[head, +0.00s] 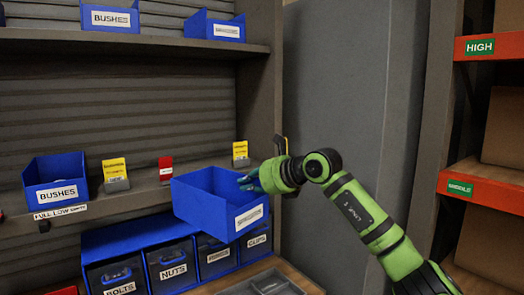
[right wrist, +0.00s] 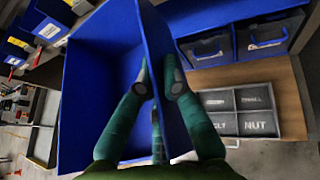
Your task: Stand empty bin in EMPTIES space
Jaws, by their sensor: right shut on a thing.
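A blue bin (head: 215,205) with a white label too blurred to read is held in the air in front of the middle shelf, slightly tilted. It looks empty. My right gripper (head: 250,181) is shut on its right side wall. The right wrist view shows the fingers (right wrist: 160,80) on either side of that wall, with the bare inside of the bin (right wrist: 100,75) to the left. No label reading EMPTIES can be made out. My left gripper is not in view.
A blue BUSHES bin (head: 57,184) stands on the middle shelf (head: 137,200) at left, beside yellow cards (head: 115,172) and a red card (head: 166,168). BOLTS, NUTS and CLIPS drawers (head: 172,265) lie below. A grey compartment tray (right wrist: 235,112) sits on the wooden surface. An upright post stands at right.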

